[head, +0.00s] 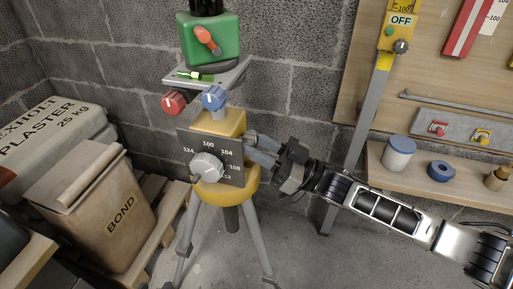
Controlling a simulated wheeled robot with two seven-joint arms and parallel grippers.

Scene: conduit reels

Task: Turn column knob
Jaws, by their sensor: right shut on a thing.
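The grey round column knob (207,167) sits on a dark dial plate (228,160) marked 100, 104, 108, 112 and 124. The plate is on the front of a yellow tripod head (220,124). My right gripper (250,147) reaches in from the right and is shut at the right side of this head, beside the plate's edge. Its fingertips are partly hidden, so its exact hold is unclear. It is apart from the grey knob. My left gripper is not in view.
Above the head are a red knob (173,102), a blue knob (214,97) and a green device (212,42). A BOND bag (100,205) and plaster sacks (50,140) are at left. A shelf (435,184) with jars is at right.

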